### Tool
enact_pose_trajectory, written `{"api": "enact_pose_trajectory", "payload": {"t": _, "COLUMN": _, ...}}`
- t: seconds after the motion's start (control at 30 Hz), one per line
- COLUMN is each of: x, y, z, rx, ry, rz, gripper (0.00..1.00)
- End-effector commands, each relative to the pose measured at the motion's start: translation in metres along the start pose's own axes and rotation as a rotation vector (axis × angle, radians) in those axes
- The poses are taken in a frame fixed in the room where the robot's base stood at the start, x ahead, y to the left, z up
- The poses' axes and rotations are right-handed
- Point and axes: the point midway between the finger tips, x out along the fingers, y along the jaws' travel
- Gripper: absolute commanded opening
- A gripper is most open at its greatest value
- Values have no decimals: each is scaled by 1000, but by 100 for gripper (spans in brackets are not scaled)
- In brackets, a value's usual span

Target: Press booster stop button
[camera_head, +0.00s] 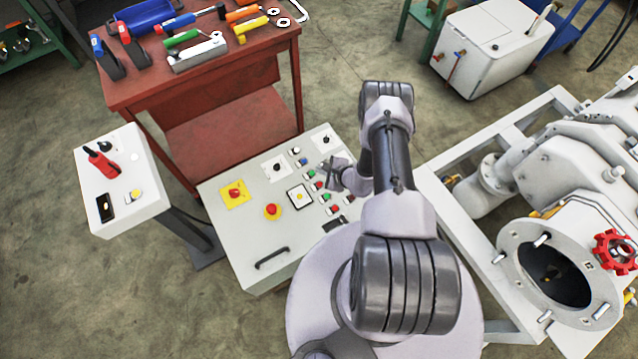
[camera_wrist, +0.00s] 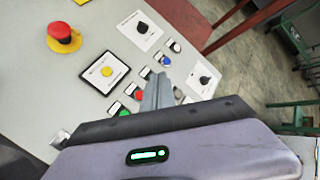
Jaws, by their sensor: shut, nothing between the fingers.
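The pale control panel (camera_head: 232,245) stands left of my arm, with a cluster of small buttons near its right side. My gripper (camera_head: 332,165) is over this cluster; its fingers are together and empty. In the wrist view the fingers (camera_wrist: 160,80) point at the panel among the buttons. A red button (camera_wrist: 137,95) and a green button (camera_wrist: 123,113) show left of the fingers, and a blue button (camera_wrist: 166,61) shows just past the tips. The labels are too small to read, so I cannot tell which is the booster stop button. The fingers hide part of the cluster; contact is unclear.
A red emergency stop (camera_wrist: 60,35), a yellow button on a framed plate (camera_wrist: 96,85) and black rotary knobs (camera_wrist: 142,28) are on the same panel. A red tool table (camera_head: 150,90) stands behind, a smaller control box (camera_head: 85,165) left, and grey pump machinery (camera_head: 590,150) right.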

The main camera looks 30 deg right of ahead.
Motion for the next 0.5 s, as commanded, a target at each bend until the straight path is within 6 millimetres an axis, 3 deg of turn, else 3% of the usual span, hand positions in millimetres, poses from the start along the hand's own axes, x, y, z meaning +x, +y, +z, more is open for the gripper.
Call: {"api": "enact_pose_trajectory", "payload": {"t": 0.5, "x": 8, "y": 6, "z": -6, "rx": -1, "ry": -1, "rz": 0, "gripper": 0}}
